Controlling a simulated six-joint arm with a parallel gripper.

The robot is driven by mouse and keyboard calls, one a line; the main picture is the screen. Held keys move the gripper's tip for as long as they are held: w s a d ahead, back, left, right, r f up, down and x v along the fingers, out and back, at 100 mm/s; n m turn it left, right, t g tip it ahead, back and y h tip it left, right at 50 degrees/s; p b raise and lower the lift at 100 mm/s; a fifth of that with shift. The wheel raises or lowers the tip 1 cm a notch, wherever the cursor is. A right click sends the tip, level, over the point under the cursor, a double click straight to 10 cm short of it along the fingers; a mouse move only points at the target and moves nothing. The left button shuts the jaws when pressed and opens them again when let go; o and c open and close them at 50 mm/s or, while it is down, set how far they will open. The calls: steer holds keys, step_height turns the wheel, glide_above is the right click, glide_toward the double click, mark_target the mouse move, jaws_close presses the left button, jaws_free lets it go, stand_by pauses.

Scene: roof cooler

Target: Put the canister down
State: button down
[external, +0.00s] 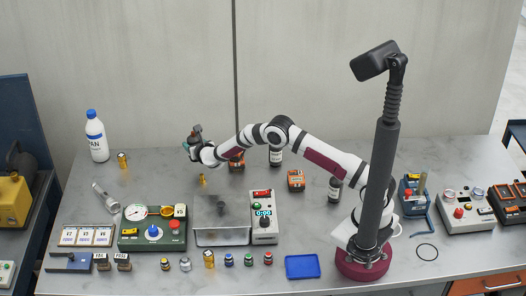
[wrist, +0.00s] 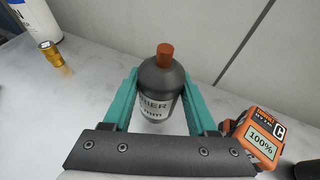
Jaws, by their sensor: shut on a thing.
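The canister (wrist: 160,92) is a dark grey bottle with an orange-brown cap and a pale label, its lettering partly readable. In the wrist view it stands upright between the two teal fingers of my gripper (wrist: 158,100), which is shut on it. In the external view my gripper (external: 192,150) is near the back of the bench, with the canister small and partly hidden at the fingers. It appears held above the bench top (external: 150,185). Its base is not clearly visible, so the exact height cannot be told.
A white bottle with a blue cap (external: 96,137) and a brass fitting (external: 123,162) stand to the left. An orange battery block (wrist: 252,138) is close on the right.

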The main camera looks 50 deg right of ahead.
steer(key=s+d+r, duration=0.4)
steer(key=d+r, duration=0.2)
steer(key=d, duration=0.2)
step_height(320, 180, up, 19)
steer(key=s+a+n+g+y, duration=0.3)
steer(key=s+a+n+y, duration=0.4)
steer(key=n+y, duration=0.8)
step_height(320, 180, down, 19)
steer(key=shift+y, duration=0.3)
steer(key=shift+w+a+f, duration=0.55)
steer(key=shift+a+f, duration=1.25)
steer(key=shift+a, duration=0.1)
steer(key=shift+w+a+f, duration=0.55)
steer(key=shift+a+f, duration=1.2)
steer(key=shift+a, duration=0.1)
steer(key=shift+w+a+f, duration=0.55)
steer(key=shift+a+f, duration=1.25)
steer(key=shift+a, duration=0.1)
steer(key=shift+f, duration=0.1)
